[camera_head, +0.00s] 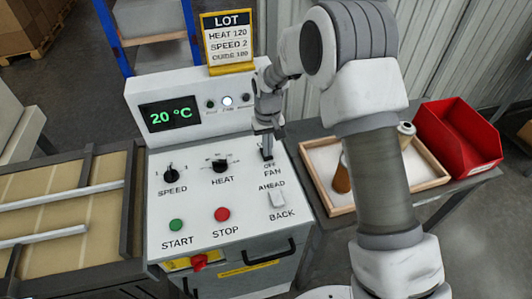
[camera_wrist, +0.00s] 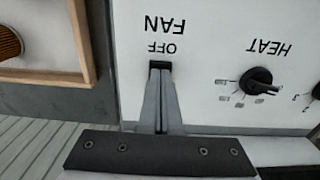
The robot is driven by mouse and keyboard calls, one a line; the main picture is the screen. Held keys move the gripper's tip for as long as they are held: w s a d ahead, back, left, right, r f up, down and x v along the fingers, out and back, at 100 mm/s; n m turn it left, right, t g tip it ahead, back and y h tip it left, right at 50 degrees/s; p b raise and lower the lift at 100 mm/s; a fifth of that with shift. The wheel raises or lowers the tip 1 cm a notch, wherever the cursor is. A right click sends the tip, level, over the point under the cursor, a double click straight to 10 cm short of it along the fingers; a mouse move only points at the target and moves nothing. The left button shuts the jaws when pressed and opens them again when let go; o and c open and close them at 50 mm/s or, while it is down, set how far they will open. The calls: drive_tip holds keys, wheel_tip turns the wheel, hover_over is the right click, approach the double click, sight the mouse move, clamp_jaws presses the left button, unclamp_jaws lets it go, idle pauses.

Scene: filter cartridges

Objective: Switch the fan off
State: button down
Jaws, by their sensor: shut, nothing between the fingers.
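The control panel (camera_head: 190,197) has a FAN switch by the "OFF" and "FAN" lettering near its back right. In the wrist view the dark switch (camera_wrist: 160,65) shows just beyond my fingertips, beside the word "OFF". My gripper (camera_head: 266,150) is shut and empty, with its tips down at this switch. Its two fingers lie together in the wrist view (camera_wrist: 160,80). The tips look touching or very near the switch. The fingers cover part of it, so I cannot tell which way it is set.
The HEAT knob (camera_head: 220,166), SPEED knob (camera_head: 171,174), green START button (camera_head: 176,225), red STOP button (camera_head: 222,214) and AHEAD/BACK rocker (camera_head: 278,199) share the panel. The display (camera_head: 168,115) reads 20 °C. A wooden tray (camera_head: 315,188) and red bin (camera_head: 455,140) stand right.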

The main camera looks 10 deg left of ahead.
drive_tip(key=shift+f, duration=0.2)
drive_tip(key=shift+r, duration=0.1)
drive_tip(key=shift+r+p, duration=1.75)
drive_tip(key=shift+r, duration=1.7)
